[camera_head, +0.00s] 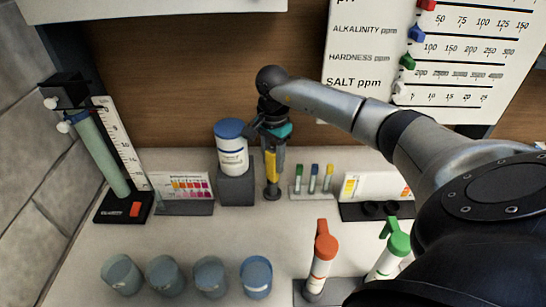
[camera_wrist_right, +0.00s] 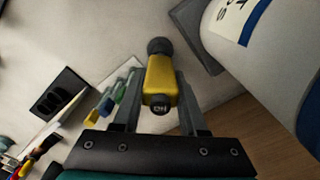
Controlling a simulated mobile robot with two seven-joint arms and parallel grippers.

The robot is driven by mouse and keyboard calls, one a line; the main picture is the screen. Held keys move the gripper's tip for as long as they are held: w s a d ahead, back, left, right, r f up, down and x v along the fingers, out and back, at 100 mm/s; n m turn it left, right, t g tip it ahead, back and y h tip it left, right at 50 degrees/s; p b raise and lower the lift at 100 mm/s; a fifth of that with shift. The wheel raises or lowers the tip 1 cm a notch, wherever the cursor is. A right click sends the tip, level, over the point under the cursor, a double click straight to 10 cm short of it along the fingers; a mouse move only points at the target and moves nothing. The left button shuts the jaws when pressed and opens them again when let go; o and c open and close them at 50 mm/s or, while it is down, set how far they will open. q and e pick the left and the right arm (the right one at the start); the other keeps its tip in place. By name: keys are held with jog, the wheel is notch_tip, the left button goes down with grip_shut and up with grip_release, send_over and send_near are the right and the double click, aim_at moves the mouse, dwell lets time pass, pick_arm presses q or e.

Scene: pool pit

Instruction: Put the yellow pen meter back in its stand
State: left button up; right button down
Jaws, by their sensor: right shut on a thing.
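The yellow pen meter (camera_head: 271,168) is upright between the fingers of my right gripper (camera_head: 272,160), left of the middle of the counter. In the right wrist view, the yellow body of the pen meter (camera_wrist_right: 160,75) lies between the two grey fingers of my right gripper (camera_wrist_right: 160,88), with its dark button end towards the camera. A dark round piece (camera_head: 272,193) is at the lower end of the pen. I cannot tell whether it is the stand or the pen's own cap, or whether it touches the counter. My left gripper is out of view.
A blue-lidded white tub (camera_head: 231,150) on a grey block (camera_head: 237,188) stands close left of the pen. A small rack of coloured vials (camera_head: 313,190) is close right. Several blue-grey cups (camera_head: 210,275) and orange- and green-capped bottles (camera_head: 320,262) stand in front.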

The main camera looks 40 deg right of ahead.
aim_at(273, 147)
jog(key=shift+f, duration=0.35)
jog(key=shift+c, duration=1.8)
grip_release()
jog(key=shift+r+p, duration=2.2)
jog(key=shift+r, duration=1.35)
